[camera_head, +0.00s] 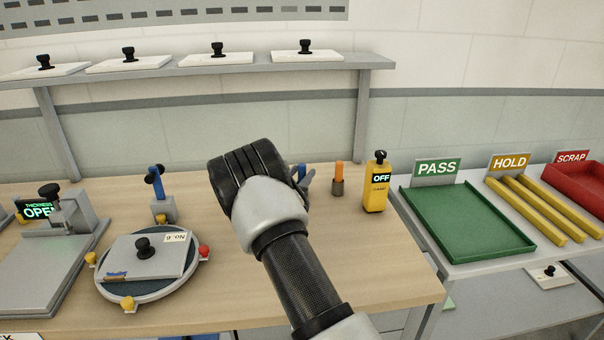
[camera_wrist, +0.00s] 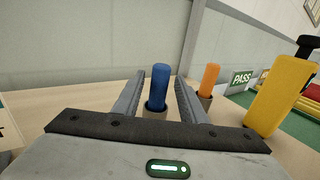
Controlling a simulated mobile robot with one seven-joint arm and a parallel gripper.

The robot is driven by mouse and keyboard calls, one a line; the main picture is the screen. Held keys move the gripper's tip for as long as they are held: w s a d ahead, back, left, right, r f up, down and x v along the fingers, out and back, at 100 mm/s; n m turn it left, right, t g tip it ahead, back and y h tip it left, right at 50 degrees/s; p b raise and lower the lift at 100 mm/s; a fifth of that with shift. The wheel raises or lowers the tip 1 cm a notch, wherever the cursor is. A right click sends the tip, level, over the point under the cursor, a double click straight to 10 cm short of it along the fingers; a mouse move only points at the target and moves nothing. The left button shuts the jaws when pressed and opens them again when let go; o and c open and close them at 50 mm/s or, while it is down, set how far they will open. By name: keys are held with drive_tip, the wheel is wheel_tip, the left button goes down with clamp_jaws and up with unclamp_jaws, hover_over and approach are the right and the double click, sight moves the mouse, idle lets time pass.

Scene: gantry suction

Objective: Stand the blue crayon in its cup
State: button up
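The blue crayon (camera_wrist: 160,84) stands upright in a small grey-brown cup (camera_wrist: 149,108) in the wrist view. The cup's lower part is hidden behind my gripper's body. My gripper (camera_wrist: 160,78) is open, with one finger on each side of the crayon and a visible gap to both. In the head view my gripper (camera_head: 306,182) is over the table's back part, and only a bit of the blue crayon (camera_head: 302,169) shows beside it. Its cup is hidden there.
An orange crayon in a cup (camera_head: 338,186) stands just right of my gripper. A yellow box marked OFF (camera_head: 375,193) is farther right, then the green PASS tray (camera_head: 465,222). A round fixture (camera_head: 150,290) and blue-handled stand (camera_head: 163,209) are left.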

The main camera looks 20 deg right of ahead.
drive_tip(key=v, duration=1)
drive_tip(key=shift+s+a+p, duration=0.2)
drive_tip(key=shift+a+p, duration=0.1)
drive_tip(key=shift+p, duration=0.05)
drive_tip(key=shift+s+d+r, duration=0.1)
drive_tip(key=shift+s+r, duration=0.2)
drive_tip(key=s+d+r+m+g+y, duration=0.1)
drive_tip(key=s+d+r+m+g, duration=0.25)
drive_tip(key=s+m, duration=0.3)
drive_tip(key=s+d+r+m+g, duration=0.2)
drive_tip(key=s+r+m+g, duration=0.25)
drive_tip(key=s, duration=0.35)
drive_tip(key=s+d+r+m+g+y, duration=0.1)
drive_tip(key=s+d+r+m+g, duration=0.2)
drive_tip(key=s+m, duration=0.4)
drive_tip(key=s+a+r+m+t+y, duration=0.3)
drive_tip(key=s+a+m+y, duration=0.6)
drive_tip(key=s+a, duration=0.7)
drive_tip(key=s+r+y, duration=0.1)
drive_tip(key=s, duration=0.2)
